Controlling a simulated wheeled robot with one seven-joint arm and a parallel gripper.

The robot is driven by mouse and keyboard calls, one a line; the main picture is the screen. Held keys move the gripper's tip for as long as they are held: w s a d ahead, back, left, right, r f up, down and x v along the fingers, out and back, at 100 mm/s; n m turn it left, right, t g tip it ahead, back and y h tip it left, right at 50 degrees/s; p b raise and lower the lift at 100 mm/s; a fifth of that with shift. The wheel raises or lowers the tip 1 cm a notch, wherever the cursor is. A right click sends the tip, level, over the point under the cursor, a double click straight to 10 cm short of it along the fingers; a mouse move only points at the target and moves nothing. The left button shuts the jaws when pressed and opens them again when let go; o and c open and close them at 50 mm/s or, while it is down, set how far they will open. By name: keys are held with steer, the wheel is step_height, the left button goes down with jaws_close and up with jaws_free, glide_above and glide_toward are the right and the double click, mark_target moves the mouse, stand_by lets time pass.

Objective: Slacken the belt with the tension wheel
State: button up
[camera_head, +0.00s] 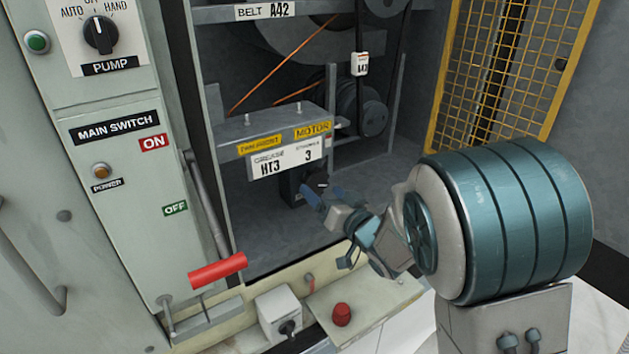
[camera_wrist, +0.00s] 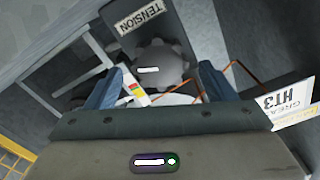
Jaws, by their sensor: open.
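The tension wheel (camera_wrist: 162,66) is a dark grey lobed knob with a small white mark, below a TENSION label (camera_wrist: 141,16) in the wrist view. In the head view its dark housing (camera_head: 290,186) shows under the motor shelf, and the wheel is mostly hidden by my gripper. My gripper (camera_head: 323,193) is open, its blue fingers close to the wheel. In the wrist view my gripper (camera_wrist: 160,90) has one finger on each side of the wheel's lower part, and I cannot tell any contact. A thin orange belt-like line (camera_head: 275,68) runs diagonally behind the shelf.
The motor shelf (camera_head: 278,125) with its grease label (camera_head: 288,157) overhangs close above my gripper. A red-handled lever (camera_head: 217,270) is down at the left, near OFF. A yellow mesh guard (camera_head: 510,60) stands at the right. A red knob (camera_head: 341,314) sits on the front ledge.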

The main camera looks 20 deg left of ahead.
mark_target(317, 186)
steer(key=shift+p+x, duration=0.3)
steer(key=shift+x, duration=2.1)
steer(key=c, duration=1)
